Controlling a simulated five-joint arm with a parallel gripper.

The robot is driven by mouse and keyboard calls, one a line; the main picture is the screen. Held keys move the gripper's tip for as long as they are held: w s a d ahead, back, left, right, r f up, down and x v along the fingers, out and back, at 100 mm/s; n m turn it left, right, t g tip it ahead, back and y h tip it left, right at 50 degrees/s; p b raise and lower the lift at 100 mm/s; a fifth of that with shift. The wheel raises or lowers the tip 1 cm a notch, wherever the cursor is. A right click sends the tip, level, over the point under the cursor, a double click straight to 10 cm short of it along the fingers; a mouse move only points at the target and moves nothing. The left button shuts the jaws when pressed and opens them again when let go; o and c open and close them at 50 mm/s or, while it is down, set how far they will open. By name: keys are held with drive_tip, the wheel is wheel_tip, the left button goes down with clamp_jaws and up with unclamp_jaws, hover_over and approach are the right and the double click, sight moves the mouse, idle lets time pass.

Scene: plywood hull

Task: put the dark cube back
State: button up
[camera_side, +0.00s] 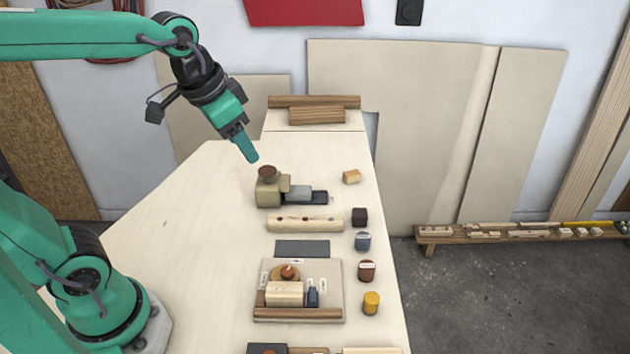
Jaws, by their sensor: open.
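A dark cube (360,217) sits on the light table near its right edge, just right of a pale wooden bar with several dark spots (305,224). My gripper (249,153) points down and to the right, above and to the left of a beige block with a brown round top (268,188). It is well apart from the cube. I see no object in it. The gap between its fingers is hard to see from this side. A flat dark grey pad (302,248) lies bare in front of the bar. No empty place marked for the cube is clear to me.
A blue-grey jar (362,241), a red-brown jar (367,270) and a yellow cylinder (371,302) line the right edge. A beige tray (334,271) holds several blocks. A small tan block (351,177) lies behind the cube. The table's left part (190,215) is clear.

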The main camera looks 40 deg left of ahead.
drive_tip(key=s+a+f+n+t, duration=0.1)
drive_tip(key=s+f+n, duration=0.1)
drive_tip(key=s, duration=0.5)
drive_tip(key=shift+s+a+f, duration=0.15)
drive_tip(key=shift+s+f, duration=0.1)
idle(0.4)
